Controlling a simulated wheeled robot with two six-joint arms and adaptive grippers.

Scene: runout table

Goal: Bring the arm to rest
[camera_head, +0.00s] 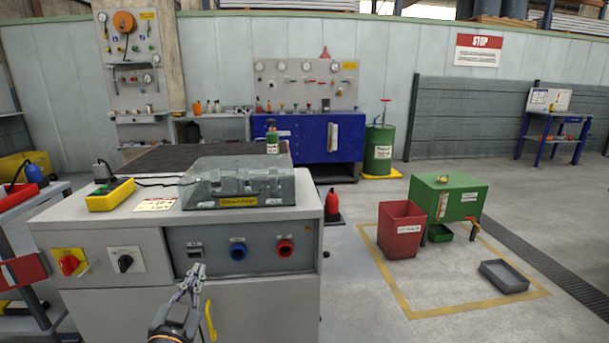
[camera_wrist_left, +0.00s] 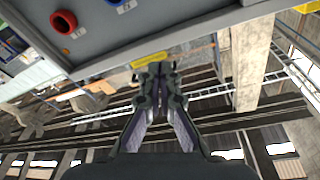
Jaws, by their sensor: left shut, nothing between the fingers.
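My left gripper (camera_head: 193,277) stands in front of the grey cabinet (camera_head: 110,285), below its control panel, with its fingers pointing up in the head view. Its fingers are shut with nothing between them. In the left wrist view the shut fingers (camera_wrist_left: 157,72) reach toward the panel's edge and a yellow label (camera_wrist_left: 150,60). Whether the fingertips touch the cabinet, I cannot tell. My right gripper is in neither view.
A red bin (camera_head: 401,230), a green cart (camera_head: 450,197) and a grey tray (camera_head: 504,277) stand to the right.

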